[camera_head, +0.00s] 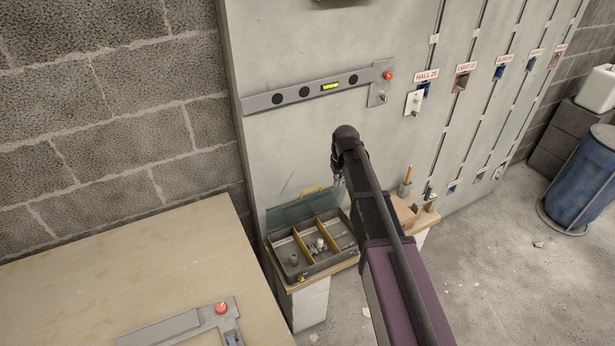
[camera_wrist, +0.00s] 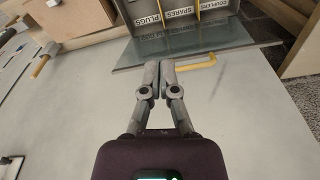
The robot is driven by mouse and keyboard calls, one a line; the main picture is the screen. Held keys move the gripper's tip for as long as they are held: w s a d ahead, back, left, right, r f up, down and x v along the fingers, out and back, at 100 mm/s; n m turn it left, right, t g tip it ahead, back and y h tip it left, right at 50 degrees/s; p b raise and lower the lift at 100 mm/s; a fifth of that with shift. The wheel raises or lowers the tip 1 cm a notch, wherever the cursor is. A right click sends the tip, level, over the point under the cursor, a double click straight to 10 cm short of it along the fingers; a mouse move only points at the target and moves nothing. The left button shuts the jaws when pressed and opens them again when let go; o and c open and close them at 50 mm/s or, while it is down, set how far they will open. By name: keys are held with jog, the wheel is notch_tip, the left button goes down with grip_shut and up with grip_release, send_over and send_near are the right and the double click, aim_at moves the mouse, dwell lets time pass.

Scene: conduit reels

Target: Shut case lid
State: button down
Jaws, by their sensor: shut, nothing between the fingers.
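The case (camera_head: 316,266) is a grey divided box on a small wooden shelf against the grey panel. Its lid (camera_head: 290,212) is a greenish see-through sheet, standing open and leaning toward the panel, with a yellow handle (camera_head: 312,190) on its top edge. In the wrist view the lid (camera_wrist: 235,50) lies beyond my fingertips and the yellow handle (camera_wrist: 200,64) is just right of them. My gripper (camera_wrist: 160,66) is shut and empty; the fingers are close to the lid's edge, but I cannot tell if they touch. In the head view the gripper (camera_head: 338,184) is right of the handle, partly hidden by my arm.
The case holds small fittings between yellow dividers. A wooden table (camera_head: 120,265) fills the lower left; a blue barrel (camera_head: 582,180) is at right.

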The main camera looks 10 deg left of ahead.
jog(key=w+a+r, duration=0.1)
jog(key=w+a, duration=0.2)
jog(key=a, duration=0.1)
jog(key=w+a+r+n+p, duration=0.1)
jog(key=w+a, duration=0.2)
jog(key=a, duration=0.1)
jog(key=w+a+r+n+p, duration=0.1)
jog(key=w+a, duration=0.1)
jog(key=a, duration=0.2)
jog(key=shift+w+y, duration=0.3)
jog(key=shift+w, duration=0.1)
jog(key=shift+f, duration=0.1)
jog(key=b, duration=1.1)
send_over(308, 195)
jog(key=shift+w+a+f, duration=0.1)
jog(key=shift+w+f, duration=0.05)
jog(key=shift+f, duration=1.7)
jog(key=shift+w+a+f, duration=0.1)
jog(key=shift+w+f, duration=0.05)
jog(key=shift+f, duration=1.75)
jog(key=shift+w+f, duration=0.15)
jog(key=shift+f, duration=1.7)
jog(key=shift+d, duration=0.1)
